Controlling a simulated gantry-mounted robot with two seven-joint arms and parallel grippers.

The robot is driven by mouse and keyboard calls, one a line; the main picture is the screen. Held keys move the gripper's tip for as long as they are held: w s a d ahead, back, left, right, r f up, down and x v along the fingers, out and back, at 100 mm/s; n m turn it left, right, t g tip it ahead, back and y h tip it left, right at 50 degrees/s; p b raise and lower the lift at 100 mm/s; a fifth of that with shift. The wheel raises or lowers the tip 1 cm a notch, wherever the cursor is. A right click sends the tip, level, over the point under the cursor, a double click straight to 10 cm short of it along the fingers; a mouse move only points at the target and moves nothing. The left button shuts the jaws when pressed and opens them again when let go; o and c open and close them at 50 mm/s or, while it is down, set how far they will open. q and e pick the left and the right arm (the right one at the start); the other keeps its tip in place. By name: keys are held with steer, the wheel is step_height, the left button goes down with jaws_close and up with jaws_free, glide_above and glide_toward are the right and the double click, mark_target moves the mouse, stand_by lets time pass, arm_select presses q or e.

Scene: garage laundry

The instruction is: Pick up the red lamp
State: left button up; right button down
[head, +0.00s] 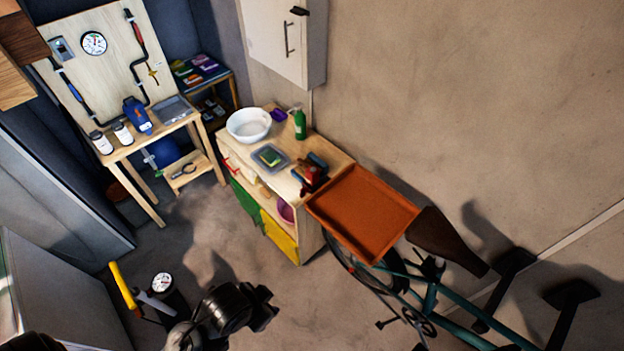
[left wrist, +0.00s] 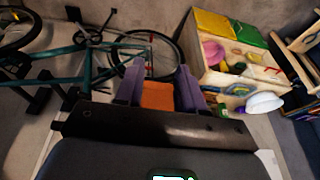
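A small red object (head: 312,174), probably the red lamp, rests on the right part of the wooden cabinet top, against something blue. Its shape is too small to make out. In the left wrist view it cannot be told apart clearly behind the right finger. My left gripper (left wrist: 160,95) shows there with two purple-grey fingers spread apart. An orange tray (left wrist: 158,96) shows through the gap, with no clear grip on it. In the head view a dark arm end (head: 240,306) of mine is at the bottom, apart from the cabinet. My right gripper is not identifiable.
The cabinet (head: 277,235) also bears a white bowl (head: 249,124), a green bottle (head: 299,122) and a clear tub (head: 270,157). The orange tray (head: 362,212) is right of it, above a teal bicycle (head: 432,298). A workbench (head: 155,140) stands left.

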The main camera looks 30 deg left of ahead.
arm_select(q)
steer(key=o, duration=0.7)
